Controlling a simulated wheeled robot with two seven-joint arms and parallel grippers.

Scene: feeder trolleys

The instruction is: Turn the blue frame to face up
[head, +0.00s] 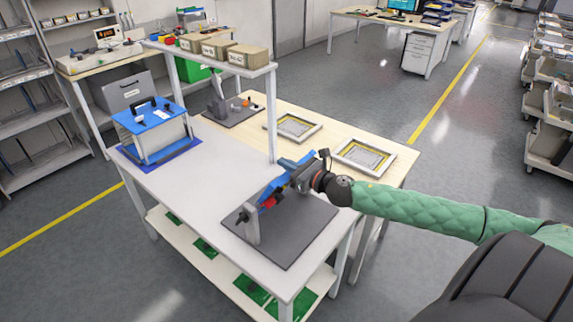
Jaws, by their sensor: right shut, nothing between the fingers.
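The blue frame (273,187) stands tilted in a fixture on a dark grey mat (288,245) on the near worktable. A grey upright post (251,225) carries its near side, with red parts (268,203) beside it. My right gripper (292,170) comes in from the right on the green-sleeved arm. It is shut and empty, right at the frame's upper right part. The gripper hides part of the frame, and I cannot tell whether they touch. My left gripper is out of view.
A blue-topped unit with a black handle (150,118) stands on a blue mat at the table's left. Two yellow-edged trays (364,157) lie behind the gripper. A raised shelf (215,52) with cardboard boxes spans the back. The middle of the tabletop is clear.

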